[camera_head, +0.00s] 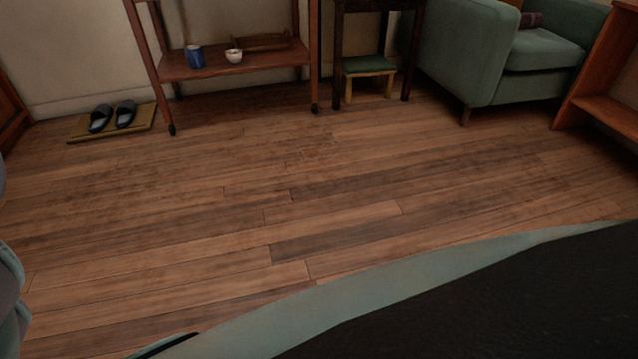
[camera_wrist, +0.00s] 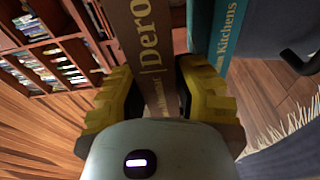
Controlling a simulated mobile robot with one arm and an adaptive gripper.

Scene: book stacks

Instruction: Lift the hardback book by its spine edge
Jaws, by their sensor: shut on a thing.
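In the wrist view, a brown book (camera_wrist: 143,30) with pale lettering reading "Dero" on its spine stands between the yellow fingers of my gripper (camera_wrist: 158,85). My gripper is shut on this book, with one finger on each side of the spine. The book's lower end is hidden behind the gripper body, and its top runs out of the frame. Whether its underside touches anything cannot be seen. Neither the book nor my gripper shows in the head view.
A teal book (camera_wrist: 213,35) lettered "Kitchens" is close to the right finger. A shelf (camera_wrist: 45,50) with several items lies beyond at left. In the head view, the wooden floor (camera_head: 250,210) is clear, with a trolley (camera_head: 228,72), slippers (camera_head: 112,117) and a green armchair (camera_head: 480,65) behind.

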